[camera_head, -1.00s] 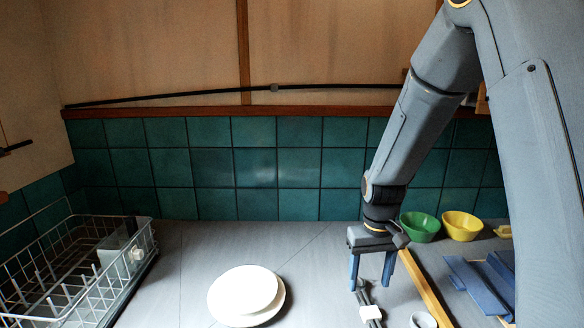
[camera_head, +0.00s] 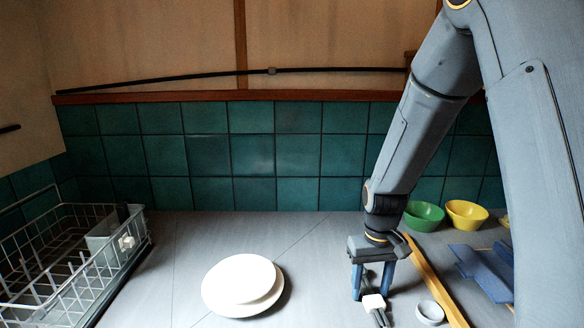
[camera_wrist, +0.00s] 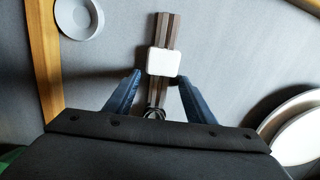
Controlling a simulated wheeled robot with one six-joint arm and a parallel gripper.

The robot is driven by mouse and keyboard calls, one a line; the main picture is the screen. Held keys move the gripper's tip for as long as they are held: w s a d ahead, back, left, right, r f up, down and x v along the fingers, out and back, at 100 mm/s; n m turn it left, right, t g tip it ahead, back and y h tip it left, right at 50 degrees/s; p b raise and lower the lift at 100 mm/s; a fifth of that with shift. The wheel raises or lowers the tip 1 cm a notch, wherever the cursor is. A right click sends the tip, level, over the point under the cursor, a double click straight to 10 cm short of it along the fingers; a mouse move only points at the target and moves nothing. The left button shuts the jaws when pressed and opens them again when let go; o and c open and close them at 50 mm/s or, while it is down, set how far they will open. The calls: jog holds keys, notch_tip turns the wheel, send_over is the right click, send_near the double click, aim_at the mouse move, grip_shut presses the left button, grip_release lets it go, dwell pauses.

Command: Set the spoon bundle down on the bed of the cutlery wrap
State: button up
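The spoon bundle, dark brown sticks with a white block around the middle (camera_head: 373,303), lies on the grey counter at the lower right of the head view. In the wrist view the bundle (camera_wrist: 164,62) runs up from between my fingers. My gripper (camera_head: 371,293) points down over it. In the wrist view its blue fingers (camera_wrist: 160,78) stand apart on either side of the bundle, with gaps visible. The blue slatted piece at the right (camera_head: 484,268) looks like the cutlery wrap; it is partly hidden behind my arm.
A wooden strip (camera_head: 436,285) lies between bundle and blue piece. A small pale dish (camera_head: 430,312) sits beside the strip. Green (camera_head: 424,215) and yellow (camera_head: 466,214) bowls stand behind. White plates (camera_head: 240,284) and a wire rack (camera_head: 75,262) are to the left.

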grip_shut()
jog(key=shift+r, duration=0.15)
jog(key=shift+r+p, duration=2.55)
jog(key=shift+r, duration=0.35)
